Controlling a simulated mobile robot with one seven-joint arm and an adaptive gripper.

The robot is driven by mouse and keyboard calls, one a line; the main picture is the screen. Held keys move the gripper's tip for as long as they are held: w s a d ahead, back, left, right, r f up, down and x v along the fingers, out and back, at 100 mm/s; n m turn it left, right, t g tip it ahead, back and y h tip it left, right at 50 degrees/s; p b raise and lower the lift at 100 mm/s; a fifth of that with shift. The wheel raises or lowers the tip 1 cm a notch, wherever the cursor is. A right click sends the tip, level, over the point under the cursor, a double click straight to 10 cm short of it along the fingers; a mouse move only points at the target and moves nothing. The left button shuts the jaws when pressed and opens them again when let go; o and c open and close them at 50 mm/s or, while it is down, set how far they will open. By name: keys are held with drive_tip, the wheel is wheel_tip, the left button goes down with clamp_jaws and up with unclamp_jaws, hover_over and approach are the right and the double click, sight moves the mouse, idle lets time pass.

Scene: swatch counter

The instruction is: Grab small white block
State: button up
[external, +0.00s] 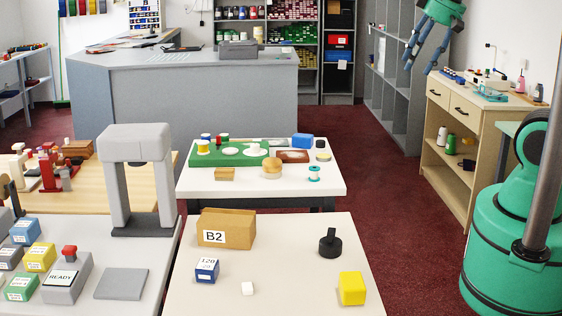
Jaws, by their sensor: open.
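My gripper (418,60) is open and empty at the top of the picture, right of centre. It is high and far from the block, and the upper part of my arm is cut off by the picture edge.
Near the block are a blue box marked 120 (206,270), a yellow block (352,288), a black knobbed weight (330,243) and a cardboard box marked B2 (226,228). A grey arch-shaped frame (115,180) stands left. The table's front middle is clear.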

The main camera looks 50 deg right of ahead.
drive_tip(key=w+a+f+n+g, duration=0.1)
drive_tip(key=w+a+f+n, duration=0.15)
drive_tip(key=w+a, duration=0.35)
drive_tip(key=w+a+f+n+g+b, duration=0.1)
drive_tip(key=w+a+f, duration=0.3)
drive_tip(key=a, duration=0.5)
drive_tip(key=w+a+f+n+g, duration=0.1)
drive_tip(key=w+a+f, duration=0.35)
drive_tip(key=a, duration=0.25)
drive_tip(key=s+a+f+n+g+b, duration=0.1)
drive_tip(key=a+f+n, duration=0.3)
drive_tip(key=a+f, duration=1.9)
drive_tip(key=a+g, duration=0.1)
drive_tip(key=a, duration=0.3)
drive_tip(key=shift+s+n+h, duration=0.3)
drive_tip(key=shift+n, duration=0.05)
drive_tip(key=b, duration=0.2)
hover_over(249, 286)
drive_tip(key=shift+a+f, duration=0.1)
drive_tip(key=shift+f, duration=4.2)
